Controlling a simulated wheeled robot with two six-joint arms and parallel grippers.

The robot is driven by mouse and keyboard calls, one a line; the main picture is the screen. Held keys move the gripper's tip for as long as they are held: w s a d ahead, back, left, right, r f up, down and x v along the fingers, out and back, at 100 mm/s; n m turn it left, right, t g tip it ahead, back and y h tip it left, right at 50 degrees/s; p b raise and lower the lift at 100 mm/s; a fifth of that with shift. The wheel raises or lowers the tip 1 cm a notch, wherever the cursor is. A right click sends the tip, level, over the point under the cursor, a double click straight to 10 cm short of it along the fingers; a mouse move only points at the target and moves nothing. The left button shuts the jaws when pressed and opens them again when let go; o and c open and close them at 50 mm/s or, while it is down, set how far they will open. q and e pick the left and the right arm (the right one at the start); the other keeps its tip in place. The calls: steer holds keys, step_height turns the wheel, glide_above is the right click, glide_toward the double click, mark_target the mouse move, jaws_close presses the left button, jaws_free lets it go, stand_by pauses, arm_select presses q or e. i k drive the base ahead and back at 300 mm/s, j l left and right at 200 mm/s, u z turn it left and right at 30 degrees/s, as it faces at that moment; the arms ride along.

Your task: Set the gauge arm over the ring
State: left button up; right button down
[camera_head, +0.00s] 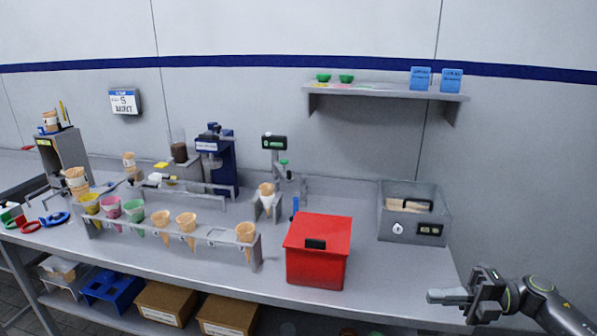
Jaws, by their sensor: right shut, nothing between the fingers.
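The gauge is a grey post with a dark display (274,142) lit green, standing at the back of the bench. Its arm (284,163), with a small green piece, sits by the post; its exact swing angle is too small to tell. Just below and in front is a small grey stand (259,206), where the ring appears to be, with a cone (266,189) upright in it. The ring itself is hard to make out. My left gripper is out of view.
A red box (318,251) stands in front and right of the gauge. A grey bin (414,211) is at the right. A cone rack (196,238) runs along the left front. A blue machine (216,160) stands left of the gauge. The bench right of the red box is clear.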

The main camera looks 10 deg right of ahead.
mark_target(286, 177)
steer(key=i, duration=1.85)
